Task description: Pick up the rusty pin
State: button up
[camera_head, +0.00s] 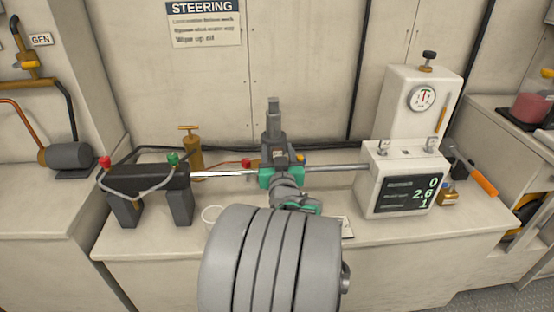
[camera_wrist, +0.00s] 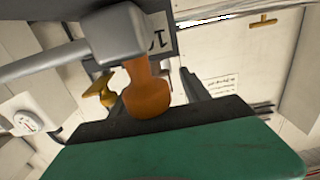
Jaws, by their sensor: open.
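The rusty pin (camera_wrist: 146,92) is an orange-brown, rounded piece close in front of my gripper in the wrist view. My gripper (camera_head: 281,172) is open, at the middle of the metal rod (camera_head: 340,167) in the head view. Its dark fingers show either side of the pin in the wrist view. I cannot tell whether they touch it. In the head view the pin is not clearly made out behind my gripper.
The rod runs between a dark block (camera_head: 150,178) with red and green knobs and a white gauge machine (camera_head: 409,182). A brass hand pump (camera_head: 191,152) stands behind, and an orange-handled tool (camera_head: 482,181) lies at right.

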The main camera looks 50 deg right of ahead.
grip_shut()
dwell(0.5)
